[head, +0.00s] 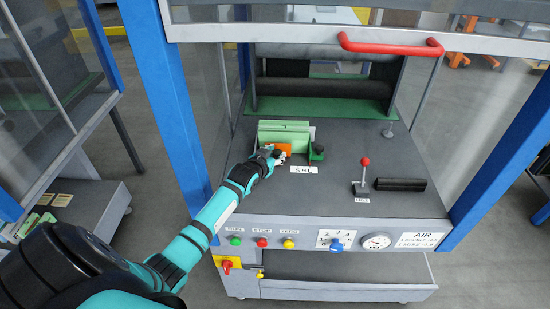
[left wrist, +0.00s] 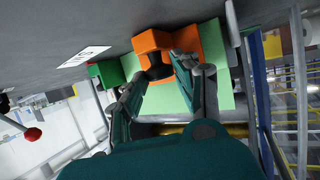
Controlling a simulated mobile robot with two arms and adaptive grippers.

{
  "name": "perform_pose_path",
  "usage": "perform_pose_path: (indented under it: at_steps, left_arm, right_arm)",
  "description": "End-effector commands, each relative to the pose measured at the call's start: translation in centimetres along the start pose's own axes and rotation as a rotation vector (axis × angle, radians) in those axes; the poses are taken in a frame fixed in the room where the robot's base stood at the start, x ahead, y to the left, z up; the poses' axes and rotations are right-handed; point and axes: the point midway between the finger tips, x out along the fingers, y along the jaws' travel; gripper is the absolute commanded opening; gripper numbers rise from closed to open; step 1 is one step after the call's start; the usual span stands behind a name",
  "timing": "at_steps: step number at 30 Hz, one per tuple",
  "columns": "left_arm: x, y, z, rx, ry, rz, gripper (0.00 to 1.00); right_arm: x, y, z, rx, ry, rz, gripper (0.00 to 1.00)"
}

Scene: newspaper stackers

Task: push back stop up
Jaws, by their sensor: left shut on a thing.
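A light green block (head: 284,130) stands on the grey machine deck behind an orange piece (head: 284,147). My left gripper (head: 275,154) reaches in from the left and is shut on the orange piece, low over the deck. In the left wrist view the orange piece (left wrist: 152,40) lies at the tips of my gripper (left wrist: 160,78), with the light green block (left wrist: 160,102) behind and around it. The fingers hide part of both. I cannot tell which part is the back stop. My right gripper is not in view.
A dark green knob piece (head: 317,152) sits right of the orange piece, behind a white label (head: 304,169). A red-knobbed lever (head: 365,162) and black bar (head: 401,184) stand farther right. Blue posts (head: 170,100) flank the opening; a red handle (head: 390,47) hangs above.

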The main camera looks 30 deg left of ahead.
Motion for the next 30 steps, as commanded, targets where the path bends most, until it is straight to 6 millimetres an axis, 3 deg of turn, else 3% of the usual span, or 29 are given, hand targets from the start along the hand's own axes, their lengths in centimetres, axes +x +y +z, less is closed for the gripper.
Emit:
perform_pose_path:
  at_steps: [1,6,17,23,30]
  left_arm:
    - [0.0,0.0,0.0,0.0,-0.002,0.0,0.32]
    - [0.0,0.0,0.0,-0.001,-0.002,0.0,0.52]
    - [-0.6,0.0,0.1,-0.001,-0.001,0.0,0.52]
    - [-3.6,0.0,0.1,0.0,-0.001,0.001,0.52]
    - [-8.5,0.0,0.1,0.0,-0.002,0.001,0.52]
  right_arm:
    - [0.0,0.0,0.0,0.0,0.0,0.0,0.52]
    - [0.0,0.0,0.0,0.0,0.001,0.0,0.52]
    - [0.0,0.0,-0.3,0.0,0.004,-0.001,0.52]
    - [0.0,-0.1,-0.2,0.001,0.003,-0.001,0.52]
    - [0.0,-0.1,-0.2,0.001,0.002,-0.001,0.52]
